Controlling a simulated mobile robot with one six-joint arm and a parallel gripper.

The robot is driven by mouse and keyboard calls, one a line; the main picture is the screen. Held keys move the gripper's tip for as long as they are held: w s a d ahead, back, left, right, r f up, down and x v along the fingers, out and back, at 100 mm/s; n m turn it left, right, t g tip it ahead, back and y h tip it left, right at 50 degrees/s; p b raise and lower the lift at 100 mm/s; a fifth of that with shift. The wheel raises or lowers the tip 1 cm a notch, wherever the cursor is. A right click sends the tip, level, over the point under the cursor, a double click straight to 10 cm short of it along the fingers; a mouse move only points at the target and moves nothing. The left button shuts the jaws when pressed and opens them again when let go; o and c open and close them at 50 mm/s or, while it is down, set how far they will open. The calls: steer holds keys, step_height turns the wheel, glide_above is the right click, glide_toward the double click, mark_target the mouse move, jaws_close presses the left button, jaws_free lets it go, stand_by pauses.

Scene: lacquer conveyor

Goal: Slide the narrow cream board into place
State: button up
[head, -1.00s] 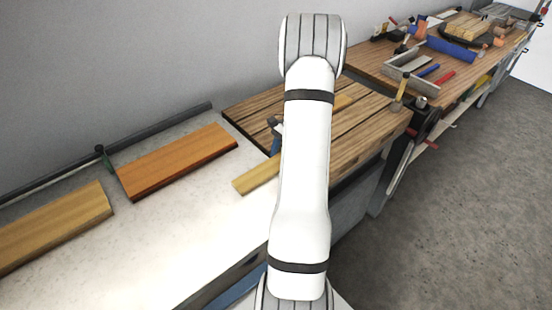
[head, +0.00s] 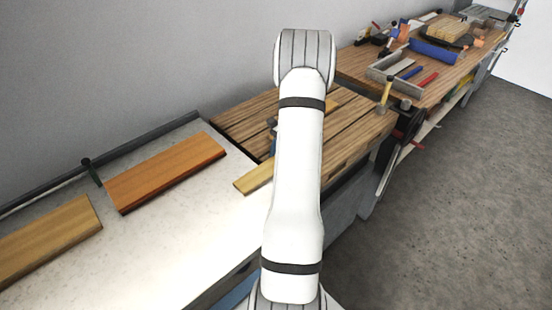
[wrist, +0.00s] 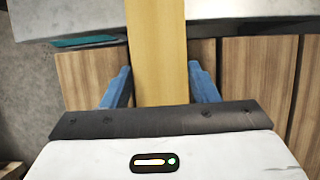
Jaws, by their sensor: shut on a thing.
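The narrow cream board (head: 252,180) lies across the seam between the pale conveyor top and the slatted wooden bench in the head view. In the wrist view the board (wrist: 158,50) runs lengthwise between the two blue fingers of my gripper (wrist: 158,88). My gripper is shut on the board, with a finger along each side. In the head view only a bit of the gripper (head: 273,138) shows beside my arm.
An orange-brown board (head: 165,172) and a wider yellowish board (head: 45,240) lie on the pale conveyor (head: 180,235). A farther bench holds a grey tray (head: 395,75) and several tools.

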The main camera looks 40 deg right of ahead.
steer(key=shift+d+p, duration=0.6)
steer(key=shift+d, duration=5.6)
steer(key=shift+w+d+p, duration=0.1)
steer(key=shift+d+p, duration=0.4)
steer(key=shift+d, duration=5.15)
steer(key=o, duration=1.2)
